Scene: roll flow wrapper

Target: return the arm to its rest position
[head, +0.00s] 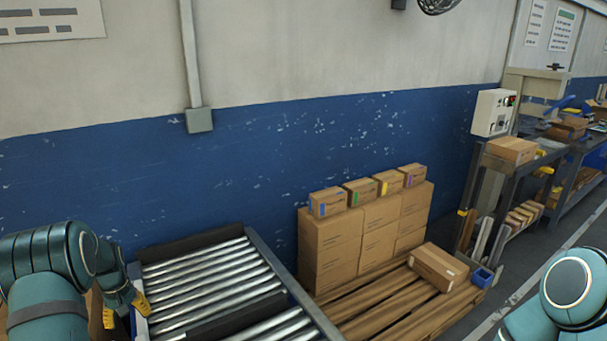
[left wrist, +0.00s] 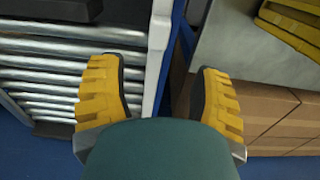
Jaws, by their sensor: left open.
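My left gripper (head: 125,305) is at the lower left of the head view, beside the left edge of the roller conveyor (head: 215,285). In the left wrist view its two yellow fingers (left wrist: 160,95) are spread wide apart with nothing between them. The conveyor's frame edge (left wrist: 158,60) shows beyond the gap between the fingers. My right arm (head: 570,295) shows only in part at the lower right of the head view, and its gripper is out of the picture.
A pallet (head: 385,310) with stacked cartons (head: 340,245) stands right of the conveyor. A single carton (head: 438,267) and a small blue bin (head: 482,277) are at its right end. Workbenches (head: 515,165) stand further right. Cardboard boxes (left wrist: 265,100) are close to the left gripper's right finger.

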